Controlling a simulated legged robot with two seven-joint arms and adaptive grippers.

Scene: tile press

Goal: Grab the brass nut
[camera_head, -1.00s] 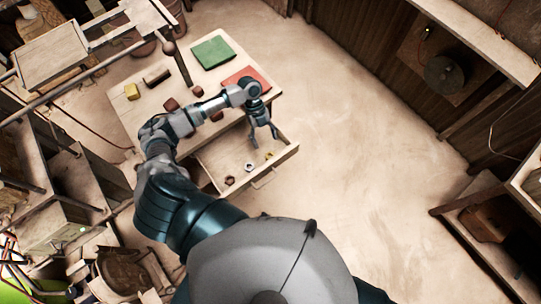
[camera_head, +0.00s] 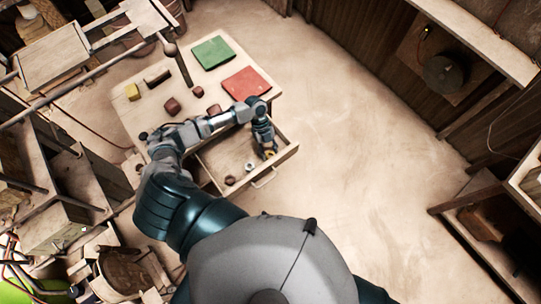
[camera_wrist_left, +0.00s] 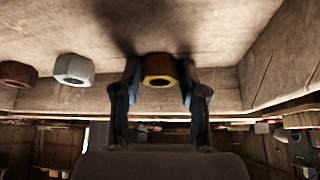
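The brass nut (camera_wrist_left: 158,70) sits between the two fingers of my left gripper (camera_wrist_left: 160,74) in the left wrist view. The fingertips are close against its two sides, with no clear gap. In the head view my left gripper (camera_head: 269,152) points down into the open drawer (camera_head: 222,160), and the brass nut (camera_head: 271,154) shows at its tips near the drawer's right end. The nut appears to be at the drawer floor. My right gripper is not in view.
A pale steel nut (camera_head: 249,167) and a dark brown nut (camera_head: 230,180) lie in the drawer, left of the brass nut. The drawer front and side walls stand close to the gripper. The table above holds a green pad (camera_head: 213,53), a red pad (camera_head: 246,83) and several blocks.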

